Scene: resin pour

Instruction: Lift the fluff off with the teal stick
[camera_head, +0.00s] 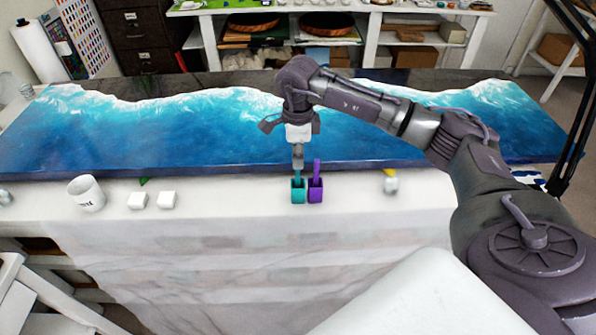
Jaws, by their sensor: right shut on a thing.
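My right gripper (298,158) points down near the front edge of the resin slab (180,135), a dark panel with blue and white wave patterns. It is shut on the upper end of the teal stick (298,175). The stick's lower part is in or just behind the small teal holder (298,194); I cannot tell if it is clear of it. A purple stick (317,167) stands in a purple holder (316,193) right beside it. I cannot make out the fluff on the slab. My left gripper is not in view.
A small pale container (391,185) with a yellow top stands right of the holders. A dark lamp stand (574,150) rises at the right.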

